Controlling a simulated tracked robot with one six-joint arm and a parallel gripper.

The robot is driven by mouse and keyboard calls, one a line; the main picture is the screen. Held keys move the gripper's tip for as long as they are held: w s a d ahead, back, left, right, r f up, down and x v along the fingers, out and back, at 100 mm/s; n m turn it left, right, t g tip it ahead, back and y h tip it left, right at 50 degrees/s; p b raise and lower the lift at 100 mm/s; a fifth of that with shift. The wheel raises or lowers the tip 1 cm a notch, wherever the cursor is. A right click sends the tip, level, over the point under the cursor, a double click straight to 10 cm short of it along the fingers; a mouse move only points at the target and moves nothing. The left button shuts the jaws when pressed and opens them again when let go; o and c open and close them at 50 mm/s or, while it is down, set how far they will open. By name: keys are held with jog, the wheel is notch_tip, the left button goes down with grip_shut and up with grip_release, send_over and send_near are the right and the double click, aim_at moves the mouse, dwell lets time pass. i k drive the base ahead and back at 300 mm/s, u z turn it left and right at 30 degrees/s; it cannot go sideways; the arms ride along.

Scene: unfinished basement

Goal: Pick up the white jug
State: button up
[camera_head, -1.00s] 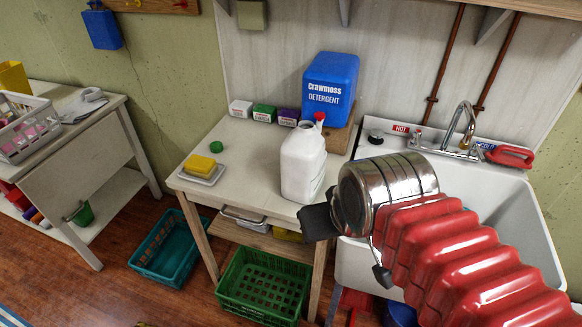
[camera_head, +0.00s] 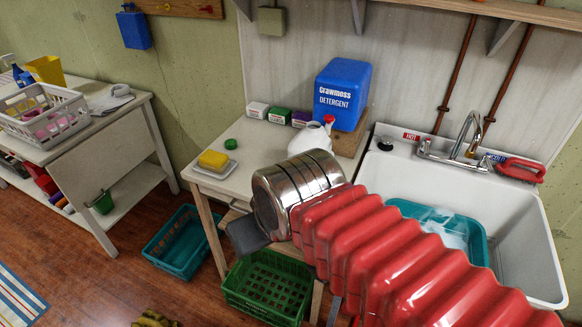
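The white jug (camera_head: 312,138) stands on the small pale table (camera_head: 235,180), in front of the blue detergent container (camera_head: 341,92). Only its upper part shows; my silver wrist and red arm hide the rest. A small red piece shows at its top right; I cannot tell whether it belongs to the jug. My gripper (camera_head: 248,237) is in front of the table's front edge, left of and nearer than the jug. One dark grey finger shows clearly, and the silver wrist hides the rest. I see nothing held, and cannot judge the gap between the fingers.
A yellow sponge (camera_head: 213,160) on a dish and a green cap (camera_head: 231,144) lie left on the table. Small boxes (camera_head: 279,116) line its back. The sink (camera_head: 525,225) with a teal basin (camera_head: 465,238) is right. Green (camera_head: 268,287) and teal (camera_head: 180,243) crates stand on the floor.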

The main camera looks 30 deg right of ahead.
aim_at(314, 136)
jog(key=u, duration=1)
jog(key=k, duration=1.3)
jog(key=z, duration=0.5)
jog(key=i, duration=1)
